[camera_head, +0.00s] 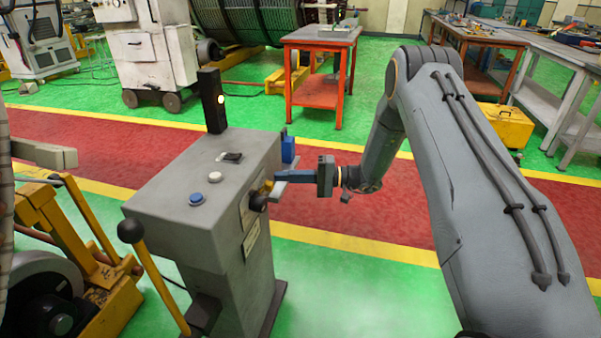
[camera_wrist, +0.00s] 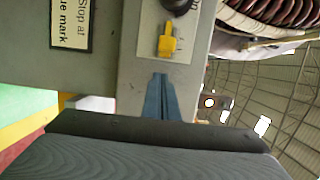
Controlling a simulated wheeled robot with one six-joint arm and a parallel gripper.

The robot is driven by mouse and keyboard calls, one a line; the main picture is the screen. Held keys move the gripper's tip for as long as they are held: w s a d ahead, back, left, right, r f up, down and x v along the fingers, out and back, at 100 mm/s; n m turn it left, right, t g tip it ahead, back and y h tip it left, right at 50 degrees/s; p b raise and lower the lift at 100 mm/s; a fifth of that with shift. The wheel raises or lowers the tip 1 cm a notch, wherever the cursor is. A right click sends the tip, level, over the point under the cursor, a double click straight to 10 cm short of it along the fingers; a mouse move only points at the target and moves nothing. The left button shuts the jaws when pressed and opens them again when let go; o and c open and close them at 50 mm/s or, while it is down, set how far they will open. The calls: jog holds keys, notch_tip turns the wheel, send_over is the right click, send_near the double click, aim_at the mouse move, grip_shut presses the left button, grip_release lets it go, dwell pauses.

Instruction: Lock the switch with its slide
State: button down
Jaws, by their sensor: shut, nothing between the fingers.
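The switch (camera_head: 257,202) is a black knob on the side face of a grey control pedestal (camera_head: 187,222). In the wrist view the knob (camera_wrist: 181,5) is cut by the top edge. The yellow slide (camera_wrist: 167,40) sits on a pale plate just below the knob in that view. In the head view a little of the yellow slide (camera_head: 268,186) shows beside the fingertips. My gripper (camera_head: 277,176) reaches in from the right, close to the switch. Its blue fingers (camera_wrist: 161,78) are shut and empty, their tips just below the slide in the wrist view. I cannot tell whether they touch it.
The pedestal top carries blue and white buttons (camera_head: 203,189), a black rocker (camera_head: 231,157) and a black post with a lit lamp (camera_head: 212,100). A ball-topped lever (camera_head: 131,230) stands at its left. A blue box (camera_head: 288,149) is behind the gripper. Floor right of the pedestal is clear.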

jog(key=shift+s+a+r+p, duration=0.1)
jog(key=shift+s+a+p, duration=0.1)
jog(key=shift+s, duration=0.5)
jog(key=shift+s+a+p, duration=0.15)
jog(key=shift+s+a, duration=0.05)
jog(key=shift+s, duration=0.5)
jog(key=shift+s+a+p, duration=0.2)
jog(key=shift+s, duration=0.35)
jog(key=shift+s+a+p, duration=0.15)
jog(key=shift+s, duration=0.35)
jog(key=b, duration=0.4)
send_near(273, 187)
jog(key=w+d, duration=0.3)
jog(key=w, duration=0.1)
jog(key=shift+w+d, duration=0.15)
jog(key=shift+d, duration=0.2)
